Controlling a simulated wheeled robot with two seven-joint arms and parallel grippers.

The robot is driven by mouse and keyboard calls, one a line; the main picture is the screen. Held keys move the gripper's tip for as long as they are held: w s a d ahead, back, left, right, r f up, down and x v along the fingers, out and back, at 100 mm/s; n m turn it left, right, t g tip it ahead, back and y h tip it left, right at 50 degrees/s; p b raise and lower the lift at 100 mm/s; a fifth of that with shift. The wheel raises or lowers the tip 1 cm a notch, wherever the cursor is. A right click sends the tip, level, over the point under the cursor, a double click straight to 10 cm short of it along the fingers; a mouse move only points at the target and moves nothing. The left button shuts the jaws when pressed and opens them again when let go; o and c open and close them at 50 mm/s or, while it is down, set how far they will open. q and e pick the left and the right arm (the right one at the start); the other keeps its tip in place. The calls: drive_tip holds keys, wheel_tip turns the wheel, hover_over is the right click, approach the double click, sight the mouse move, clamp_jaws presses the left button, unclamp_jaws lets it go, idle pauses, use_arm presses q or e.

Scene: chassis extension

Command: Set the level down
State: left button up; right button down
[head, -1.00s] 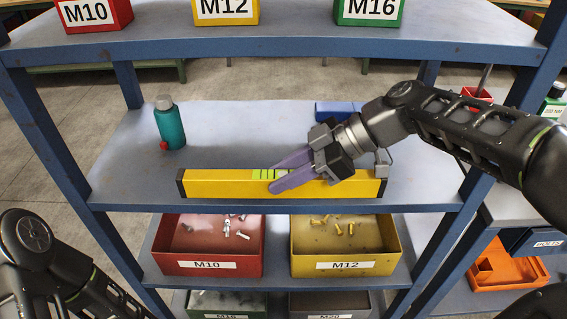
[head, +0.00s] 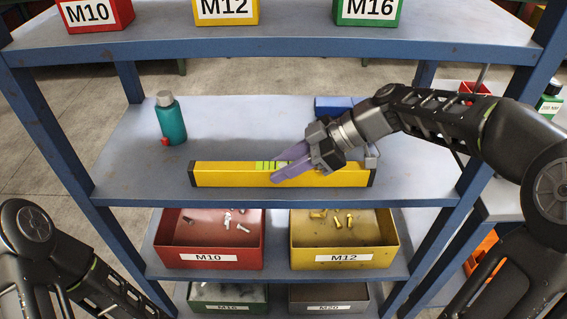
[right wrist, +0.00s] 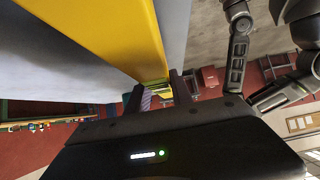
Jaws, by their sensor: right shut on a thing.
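The level is a long yellow bar (head: 225,175) with black end caps and a green vial window near its middle. It lies lengthwise across the front part of the blue-grey middle shelf (head: 240,125). I cannot tell whether its underside touches the shelf. My right gripper (head: 288,163) is shut on the level near its middle, with purple fingers across its face and top. In the right wrist view the level (right wrist: 110,35) runs up from the fingers (right wrist: 160,92). My left gripper is out of view; only my left arm shows.
A teal bottle (head: 171,120) stands at the shelf's back left. A blue object (head: 338,107) lies at the back, behind my right gripper. Red M10 (head: 208,257) and yellow M12 (head: 345,255) bins stand below. The upper shelf edge (head: 270,48) crosses above. The shelf's middle is clear.

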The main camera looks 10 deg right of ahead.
drive_tip(key=shift+f, duration=0.1)
drive_tip(key=c, duration=1.1)
unclamp_jaws()
drive_tip(key=shift+d+r, duration=0.1)
drive_tip(key=shift+r, duration=0.15)
drive_tip(key=b+v, duration=0.1)
drive_tip(key=v, duration=0.6)
drive_tip(key=shift+d, duration=0.1)
drive_tip(key=shift+s, duration=0.1)
